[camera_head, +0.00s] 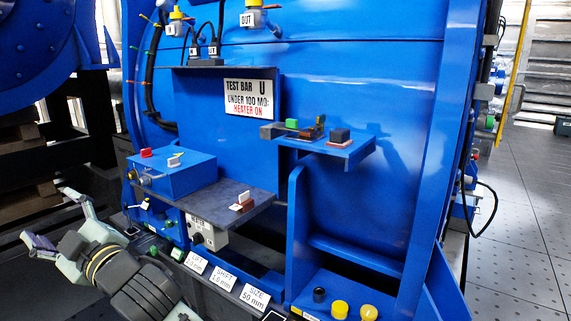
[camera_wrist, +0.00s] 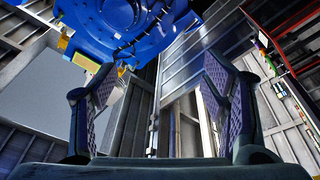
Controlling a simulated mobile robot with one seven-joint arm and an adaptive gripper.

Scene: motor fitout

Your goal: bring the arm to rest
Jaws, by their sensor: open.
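My gripper (camera_head: 60,222) is at the lower left in the head view, left of the blue motor housing (camera_head: 350,85) and clear of its shelves. In the wrist view my gripper (camera_wrist: 158,105) has its two padded fingers wide apart with nothing between them. The fingers point up toward a blue round machine part (camera_wrist: 125,25), the walls and the ceiling. My arm comes up from the bottom edge of the head view beside the labelled ledge.
A grey shelf (camera_head: 225,200) holds a small red and white piece. A blue box (camera_head: 172,176) stands left of it. A right blue shelf (camera_head: 325,150) carries small blocks. Labels and knobs (camera_head: 340,309) line the lower ledge. Open floor (camera_head: 520,220) lies at right.

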